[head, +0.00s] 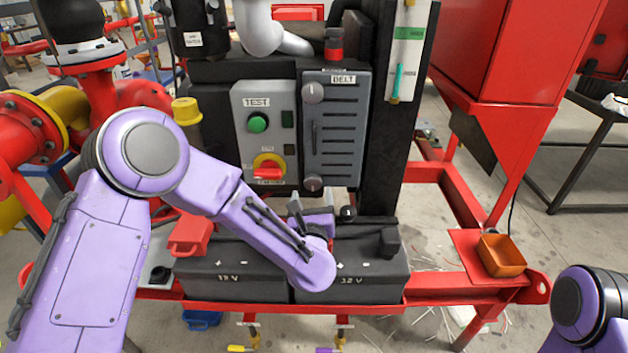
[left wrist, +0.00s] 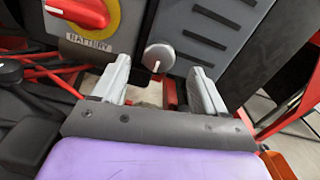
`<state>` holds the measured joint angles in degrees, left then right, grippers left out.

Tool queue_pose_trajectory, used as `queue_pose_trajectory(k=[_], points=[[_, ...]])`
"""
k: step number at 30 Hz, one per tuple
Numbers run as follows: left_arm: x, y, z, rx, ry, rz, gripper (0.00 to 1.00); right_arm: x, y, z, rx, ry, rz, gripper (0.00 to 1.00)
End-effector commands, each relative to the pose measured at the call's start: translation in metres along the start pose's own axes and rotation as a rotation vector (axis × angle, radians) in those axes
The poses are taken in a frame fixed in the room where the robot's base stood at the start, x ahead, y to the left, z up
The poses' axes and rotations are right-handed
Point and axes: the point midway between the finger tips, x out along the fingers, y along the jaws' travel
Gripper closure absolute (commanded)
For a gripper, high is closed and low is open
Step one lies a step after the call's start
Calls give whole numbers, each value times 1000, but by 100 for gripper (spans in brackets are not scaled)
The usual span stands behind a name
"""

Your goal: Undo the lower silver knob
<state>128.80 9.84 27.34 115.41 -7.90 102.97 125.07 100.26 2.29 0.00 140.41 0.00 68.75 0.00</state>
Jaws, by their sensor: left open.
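The lower silver knob (head: 312,184) sits at the bottom of the grey BELT panel (head: 330,125). The upper silver knob (head: 313,92) is at the top of the same panel. In the left wrist view the lower silver knob (left wrist: 158,57) is just ahead of my left gripper (left wrist: 158,80), between the lines of its two open fingers. I cannot tell whether the fingers touch it. In the head view my left gripper (head: 312,207) is partly hidden by my own wrist, below the knob. My right arm shows at the lower right; its gripper is out of view.
Left of the panel is a grey box (head: 262,103) with a green button and a red rotary switch (head: 268,170). Two black 12 V batteries (head: 235,283) stand below. An orange bin (head: 502,256) sits on the red frame at right.

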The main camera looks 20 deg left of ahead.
Motion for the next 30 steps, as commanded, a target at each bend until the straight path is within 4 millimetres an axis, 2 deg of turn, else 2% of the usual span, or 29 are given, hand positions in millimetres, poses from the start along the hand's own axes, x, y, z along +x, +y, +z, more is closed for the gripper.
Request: queue_pose_trajectory(k=[3, 7, 11, 17, 18, 23, 30], points=[[26, 0, 2, 1, 0, 1, 27, -8, 1, -4, 0, 0, 0, 57], [46, -1, 1, 2, 0, -1, 27, -12, 1, -5, 0, 1, -1, 57], [54, -2, -1, 2, 2, -3, 27, -12, 1, -6, 0, 1, -1, 57], [55, -2, -1, 2, 2, -3, 27, -12, 1, -5, 0, 1, -1, 57], [55, -2, -1, 2, 2, -3, 31, -12, 1, -5, 0, 1, -1, 57], [54, -2, -1, 2, 2, -3, 83, -12, 1, -5, 0, 1, -1, 57], [54, -2, -1, 15, 2, -3, 83, -11, 1, -5, 0, 1, -1, 57]])
